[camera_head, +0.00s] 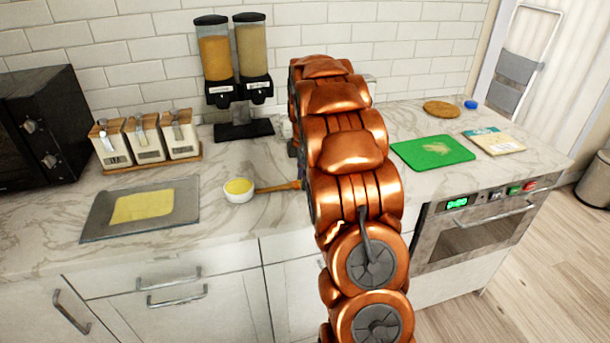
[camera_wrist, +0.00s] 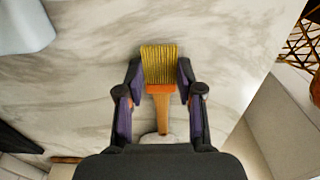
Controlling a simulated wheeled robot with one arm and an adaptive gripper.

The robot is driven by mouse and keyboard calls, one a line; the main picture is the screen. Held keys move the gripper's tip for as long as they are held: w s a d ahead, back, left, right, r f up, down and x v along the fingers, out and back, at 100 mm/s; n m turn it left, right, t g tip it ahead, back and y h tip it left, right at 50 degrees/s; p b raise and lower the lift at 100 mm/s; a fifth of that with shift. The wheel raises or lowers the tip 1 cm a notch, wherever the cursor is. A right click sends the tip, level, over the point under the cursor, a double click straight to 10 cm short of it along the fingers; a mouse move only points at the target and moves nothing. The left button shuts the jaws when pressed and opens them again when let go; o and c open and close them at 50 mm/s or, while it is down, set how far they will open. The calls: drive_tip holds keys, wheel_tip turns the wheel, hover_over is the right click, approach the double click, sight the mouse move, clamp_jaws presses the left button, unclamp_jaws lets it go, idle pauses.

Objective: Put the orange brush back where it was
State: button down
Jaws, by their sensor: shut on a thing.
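The orange brush (camera_wrist: 161,90) has yellow bristles, an orange band and a wooden handle. In the wrist view it lies between the fingers of my gripper (camera_wrist: 160,74), bristles pointing away from the palm, and my gripper is shut on it. Marble counter shows behind it. In the head view what appears to be its handle (camera_head: 274,188) sticks out left of my arm, beside the white bowl (camera_head: 239,197) of yellow contents. My arm hides the rest of the brush and my gripper there. I cannot tell whether the brush touches the counter.
A grey tray (camera_head: 99,222) with a yellow sheet lies left of the bowl. Canisters (camera_head: 146,141), a black dispenser (camera_head: 238,90) and a dark microwave (camera_head: 45,120) stand behind. A green board (camera_head: 430,152) lies right of my arm. The counter's front edge is close.

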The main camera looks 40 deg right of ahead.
drive_tip(key=shift+f, duration=0.15)
drive_tip(key=c, duration=0.7)
unclamp_jaws()
wheel_tip(320, 180, up, 12)
drive_tip(key=b, duration=0.2)
drive_tip(key=shift+d+b, duration=0.15)
drive_tip(key=shift+b, duration=0.2)
drive_tip(key=shift+r, duration=0.2)
